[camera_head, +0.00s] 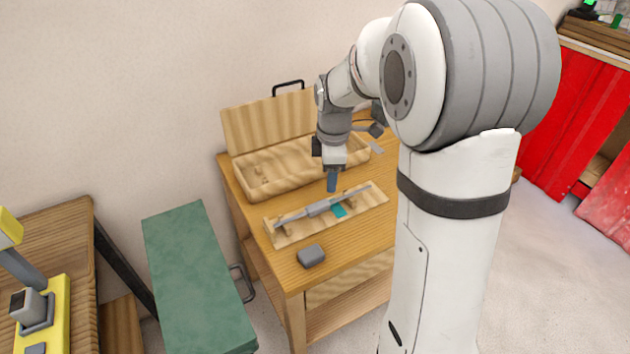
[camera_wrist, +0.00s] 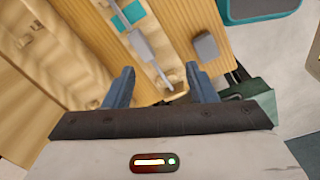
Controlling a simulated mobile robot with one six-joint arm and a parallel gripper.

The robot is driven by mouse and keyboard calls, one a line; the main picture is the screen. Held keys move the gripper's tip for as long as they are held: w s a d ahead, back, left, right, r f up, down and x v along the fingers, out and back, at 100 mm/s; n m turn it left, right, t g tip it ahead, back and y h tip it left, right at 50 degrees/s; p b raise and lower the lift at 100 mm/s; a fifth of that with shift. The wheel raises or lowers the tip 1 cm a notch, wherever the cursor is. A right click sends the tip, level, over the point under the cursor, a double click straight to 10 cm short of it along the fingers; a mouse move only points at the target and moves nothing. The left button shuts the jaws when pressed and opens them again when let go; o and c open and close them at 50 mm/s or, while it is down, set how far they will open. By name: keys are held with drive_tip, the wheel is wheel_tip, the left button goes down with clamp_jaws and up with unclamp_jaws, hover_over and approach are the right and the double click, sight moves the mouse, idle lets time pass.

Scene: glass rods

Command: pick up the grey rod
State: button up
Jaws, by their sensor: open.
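The grey rod (camera_head: 318,207) lies lengthwise across supports on a light wooden board on the table. It also shows in the wrist view (camera_wrist: 141,45), running away from between the fingers, with one end near the fingertips. My gripper (camera_head: 332,182) hangs pointing down above the table, just behind the rod's middle in the head view. In the wrist view my gripper (camera_wrist: 160,80) has its two blue fingers spread apart with nothing held between them. I cannot tell the exact height of the fingertips over the rod.
An open wooden case (camera_head: 262,180) stands behind the board. A grey block (camera_head: 312,255) sits in front, and a teal piece (camera_head: 339,210) lies beside the rod. A green-topped box (camera_head: 195,275) stands left of the wooden table (camera_head: 350,245).

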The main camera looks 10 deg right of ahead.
sight(324, 202)
drive_tip(key=w+f+n, duration=0.1)
drive_tip(key=w+f, duration=0.1)
drive_tip(key=w+f+n, duration=0.2)
drive_tip(key=f, duration=0.1)
drive_tip(key=w+f+n, duration=0.2)
drive_tip(key=shift+d+f+g, duration=0.1)
drive_tip(key=shift+f+g, duration=0.05)
drive_tip(key=shift+g, duration=0.25)
drive_tip(key=shift+f, duration=0.35)
wheel_tip(324, 202, down, 7)
drive_tip(key=shift+w+f+p, duration=0.15)
drive_tip(key=shift+f+p, duration=0.05)
drive_tip(key=shift+p, duration=0.6)
drive_tip(key=shift+c, duration=0.5)
drive_tip(key=c, duration=1)
